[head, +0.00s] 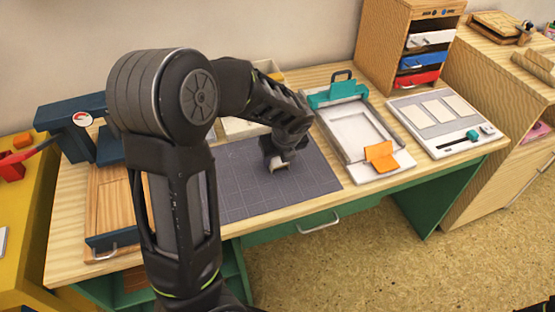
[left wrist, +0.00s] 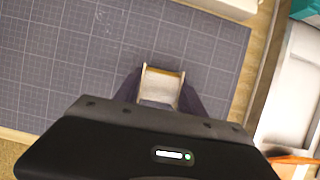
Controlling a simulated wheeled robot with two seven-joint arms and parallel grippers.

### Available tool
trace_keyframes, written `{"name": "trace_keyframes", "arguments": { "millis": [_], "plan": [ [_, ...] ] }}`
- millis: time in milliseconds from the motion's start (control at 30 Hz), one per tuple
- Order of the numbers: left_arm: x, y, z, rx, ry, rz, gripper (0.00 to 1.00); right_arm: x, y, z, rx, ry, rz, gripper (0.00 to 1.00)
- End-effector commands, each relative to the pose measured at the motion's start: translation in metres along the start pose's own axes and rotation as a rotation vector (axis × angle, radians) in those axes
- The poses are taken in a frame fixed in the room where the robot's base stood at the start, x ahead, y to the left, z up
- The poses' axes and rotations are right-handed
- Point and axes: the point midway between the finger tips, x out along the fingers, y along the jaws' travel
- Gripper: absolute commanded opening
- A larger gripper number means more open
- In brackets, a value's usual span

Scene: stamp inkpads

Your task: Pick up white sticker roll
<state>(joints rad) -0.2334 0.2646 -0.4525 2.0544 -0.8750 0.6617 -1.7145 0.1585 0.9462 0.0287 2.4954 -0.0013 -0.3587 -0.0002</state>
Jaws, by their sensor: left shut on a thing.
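The white sticker roll (left wrist: 161,82) shows in the left wrist view between the two fingers of my left gripper (left wrist: 160,95). It has a pale, cream-white face with tan edges, and its lower part is hidden by my gripper. In the head view my left gripper (head: 278,163) is over the dark gridded mat, with a small pale part of the roll (head: 279,167) at its tip. The gripper is shut on the roll. I cannot tell whether the roll touches the mat. My right gripper is not in view.
The gridded cutting mat (head: 308,176) lies mid-table and is mostly bare. To its right stand a white tray with a teal clamp (head: 338,93), an orange piece (head: 381,156) and a white panel (head: 416,117). A wooden board (head: 112,200) and dark blue press (head: 70,125) stand left.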

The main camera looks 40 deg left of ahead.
Motion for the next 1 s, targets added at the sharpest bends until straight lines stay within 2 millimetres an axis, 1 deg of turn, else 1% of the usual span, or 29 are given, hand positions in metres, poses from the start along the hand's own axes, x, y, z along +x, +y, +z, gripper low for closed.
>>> {"name": "trace_keyframes", "arguments": {
  "millis": [33,100,133,333,467,567,900,1000],
  "plan": [
    [0.0,0.0,0.0,0.0,0.0,0.0,0.13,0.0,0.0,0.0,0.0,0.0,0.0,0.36],
    [0.0,0.0,0.0,0.0,0.0,0.0,0.07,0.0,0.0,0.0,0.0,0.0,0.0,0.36],
    [0.0,0.0,0.0,0.0,0.0,0.0,0.06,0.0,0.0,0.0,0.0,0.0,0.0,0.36],
    [0.0,0.0,0.0,0.0,0.0,0.0,0.06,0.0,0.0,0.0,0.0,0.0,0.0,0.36],
    [-0.006,0.0,0.003,-0.001,-0.001,-0.001,0.06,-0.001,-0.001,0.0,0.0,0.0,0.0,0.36],
    [-0.018,-0.001,0.008,-0.002,-0.001,-0.003,0.06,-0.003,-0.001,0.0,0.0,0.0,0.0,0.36],
    [-0.076,-0.001,0.032,-0.002,-0.002,-0.003,0.06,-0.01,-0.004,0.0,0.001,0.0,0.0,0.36],
    [-0.087,0.0,0.036,-0.002,0.0,-0.002,0.06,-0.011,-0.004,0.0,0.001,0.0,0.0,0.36]
  ]
}}
